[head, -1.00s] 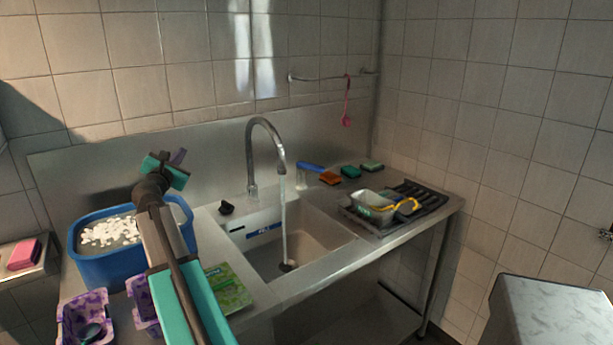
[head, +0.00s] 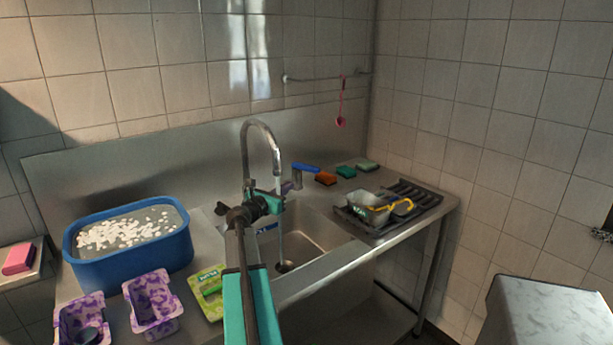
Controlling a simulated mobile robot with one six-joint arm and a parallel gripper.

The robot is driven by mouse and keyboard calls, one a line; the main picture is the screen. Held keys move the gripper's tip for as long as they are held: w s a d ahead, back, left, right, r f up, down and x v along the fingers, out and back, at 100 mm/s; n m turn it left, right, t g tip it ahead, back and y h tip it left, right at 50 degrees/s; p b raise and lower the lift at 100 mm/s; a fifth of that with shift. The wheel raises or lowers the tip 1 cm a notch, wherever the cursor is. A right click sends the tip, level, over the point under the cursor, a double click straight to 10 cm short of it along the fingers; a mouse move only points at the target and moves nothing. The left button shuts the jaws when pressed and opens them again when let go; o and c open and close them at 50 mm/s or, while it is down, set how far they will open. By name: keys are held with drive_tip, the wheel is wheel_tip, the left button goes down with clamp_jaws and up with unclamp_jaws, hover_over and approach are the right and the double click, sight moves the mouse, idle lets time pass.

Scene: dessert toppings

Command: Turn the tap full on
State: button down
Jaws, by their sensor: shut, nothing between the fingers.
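The tap (head: 248,150) is a tall curved steel spout at the back of the sink. A thin stream of water (head: 282,245) falls from it into the sink basin (head: 312,232). My wrist hides the spout's foot and part of the stream.
A blue tub (head: 130,262) of water with white bits stands left of the sink. Purple patterned containers (head: 152,302) and a green packet (head: 208,287) lie in front. Several sponges (head: 346,171) lie behind a black rack (head: 410,196) holding a grey container (head: 368,207).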

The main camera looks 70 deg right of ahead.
sight(312, 171)
drive_tip(key=shift+s+d, duration=0.2)
idle(0.3)
drive_tip(key=shift+s+d+f+p, duration=0.1)
drive_tip(key=shift+s+d+p, duration=0.3)
drive_tip(key=shift+d, duration=1.85)
drive_tip(key=shift+s+d+f+p, duration=0.1)
drive_tip(key=shift+s+d+p, duration=0.3)
drive_tip(key=shift+d, duration=1.85)
drive_tip(key=shift+s+d+f+p, duration=0.1)
drive_tip(key=shift+s+d+p, duration=0.3)
drive_tip(key=shift+d, duration=1.85)
drive_tip(key=shift+s+a, duration=0.1)
drive_tip(key=shift+a, duration=0.05)
drive_tip(key=shift+d+r, duration=0.1)
drive_tip(key=shift+d, duration=0.1)
